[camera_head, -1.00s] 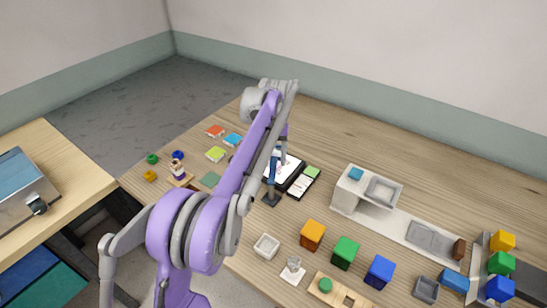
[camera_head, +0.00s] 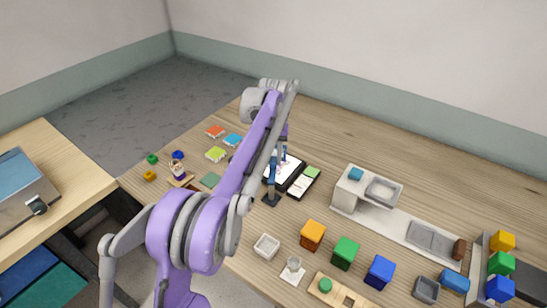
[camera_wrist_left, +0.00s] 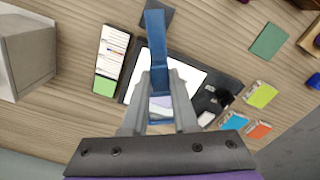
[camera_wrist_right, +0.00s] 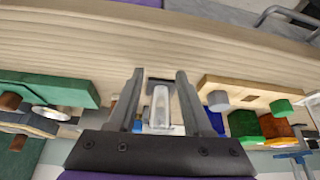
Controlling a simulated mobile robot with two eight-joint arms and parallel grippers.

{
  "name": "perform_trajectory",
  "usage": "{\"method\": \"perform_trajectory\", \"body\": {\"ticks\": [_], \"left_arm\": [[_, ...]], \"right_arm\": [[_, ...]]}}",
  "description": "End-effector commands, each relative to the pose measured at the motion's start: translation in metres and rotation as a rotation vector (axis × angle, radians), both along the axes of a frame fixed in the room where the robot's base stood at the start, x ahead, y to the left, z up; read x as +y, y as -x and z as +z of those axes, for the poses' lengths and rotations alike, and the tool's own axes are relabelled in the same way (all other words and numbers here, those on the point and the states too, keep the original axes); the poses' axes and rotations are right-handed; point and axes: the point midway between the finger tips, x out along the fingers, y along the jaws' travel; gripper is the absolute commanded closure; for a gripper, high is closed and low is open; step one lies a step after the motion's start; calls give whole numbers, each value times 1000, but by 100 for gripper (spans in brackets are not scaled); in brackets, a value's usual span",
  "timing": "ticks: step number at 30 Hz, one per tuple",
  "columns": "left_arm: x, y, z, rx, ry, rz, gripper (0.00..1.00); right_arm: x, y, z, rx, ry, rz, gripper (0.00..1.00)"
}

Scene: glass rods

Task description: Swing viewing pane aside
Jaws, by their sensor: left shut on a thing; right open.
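A blue upright (camera_head: 271,178) stands on a small dark base (camera_head: 271,200) beside a black tray with a white panel (camera_head: 296,183). In the left wrist view a blue bar (camera_wrist_left: 155,50) runs from that base to between the fingers of my left gripper (camera_wrist_left: 160,82), which is shut on its near end. A pale, see-through part (camera_wrist_left: 187,108) shows just past the fingers over the white panel; I take it for the viewing pane, but its edges are unclear. My right gripper (camera_wrist_right: 161,82) is open, with a clear upright cylinder (camera_wrist_right: 161,106) showing between its fingers.
A white-and-green card (camera_head: 304,182) lies beside the tray. Red, blue and lime tiles (camera_head: 215,154) lie to the left. A grey stand (camera_head: 366,188) is to the right. Orange, green and blue cubes (camera_head: 346,252) stand in front. The back of the table is clear.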

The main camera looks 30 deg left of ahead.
Motion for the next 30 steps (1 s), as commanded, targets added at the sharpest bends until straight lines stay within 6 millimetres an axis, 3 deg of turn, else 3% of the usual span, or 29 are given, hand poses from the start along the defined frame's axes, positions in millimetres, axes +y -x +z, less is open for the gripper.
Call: {"method": "perform_trajectory", "body": {"ticks": [22,30], "left_arm": [[0,0,0,-1,0,5,100],[6,2,1,-1,0,90,100]], "right_arm": [[0,0,0,0,0,0,50],[0,-1,3,-1,0,0,50]]}}
